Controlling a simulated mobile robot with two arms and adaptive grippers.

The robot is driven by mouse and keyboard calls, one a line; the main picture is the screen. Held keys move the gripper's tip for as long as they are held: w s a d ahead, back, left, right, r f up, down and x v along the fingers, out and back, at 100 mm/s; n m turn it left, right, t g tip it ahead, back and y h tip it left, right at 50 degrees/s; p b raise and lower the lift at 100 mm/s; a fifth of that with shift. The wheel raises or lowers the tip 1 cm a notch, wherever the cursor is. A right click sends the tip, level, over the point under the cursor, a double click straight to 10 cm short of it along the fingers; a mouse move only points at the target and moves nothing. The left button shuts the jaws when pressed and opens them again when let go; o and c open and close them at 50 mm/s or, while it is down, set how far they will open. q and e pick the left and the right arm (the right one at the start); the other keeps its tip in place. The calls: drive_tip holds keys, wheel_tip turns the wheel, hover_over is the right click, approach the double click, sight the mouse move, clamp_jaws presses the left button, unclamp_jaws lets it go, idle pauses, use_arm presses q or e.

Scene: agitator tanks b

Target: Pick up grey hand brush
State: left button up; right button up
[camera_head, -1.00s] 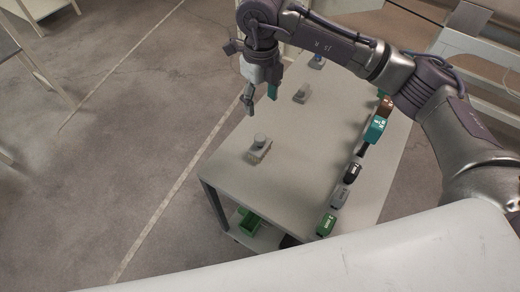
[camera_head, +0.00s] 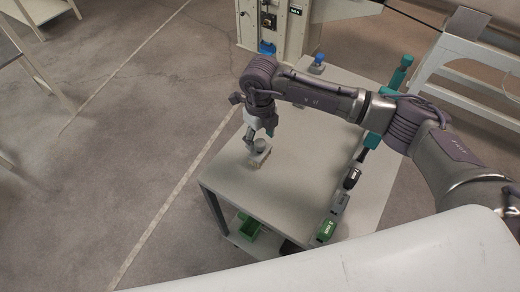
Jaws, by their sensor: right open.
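The grey hand brush (camera_head: 258,158) lies on the near left part of the grey table (camera_head: 290,185), with a rounded knob on top. My right gripper (camera_head: 260,137) is open and points down directly over the brush. Its fingertips are close to the knob and partly cover it. I cannot tell whether they touch it. My left gripper is not in view.
A blue-topped item (camera_head: 317,64) stands at the far end. A green bin (camera_head: 248,226) is below the tabletop.

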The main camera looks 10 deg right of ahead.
sight(260, 142)
wheel_tip(260, 142, down, 3)
drive_tip(key=shift+f+p, duration=0.15)
drive_tip(key=shift+p, duration=0.15)
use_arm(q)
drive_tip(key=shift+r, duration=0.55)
use_arm(e)
drive_tip(key=shift+c, duration=0.2)
clamp_jaws()
drive_tip(key=shift+w+r+b, duration=0.1)
drive_tip(key=shift+r+b, duration=0.2)
drive_tip(key=shift+r, duration=0.25)
wheel_tip(260, 142, up, 3)
drive_tip(key=shift+f+b, duration=0.1)
drive_tip(key=shift+b, duration=0.5)
use_arm(q)
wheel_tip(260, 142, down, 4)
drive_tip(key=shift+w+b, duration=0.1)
drive_tip(key=shift+b, duration=1.05)
use_arm(e)
drive_tip(key=s+d+r, duration=0.1)
drive_tip(key=s+r, duration=0.6)
drive_tip(key=s, duration=0.4)
drive_tip(key=shift+s+d, duration=0.25)
drive_tip(key=shift+s, duration=0.15)
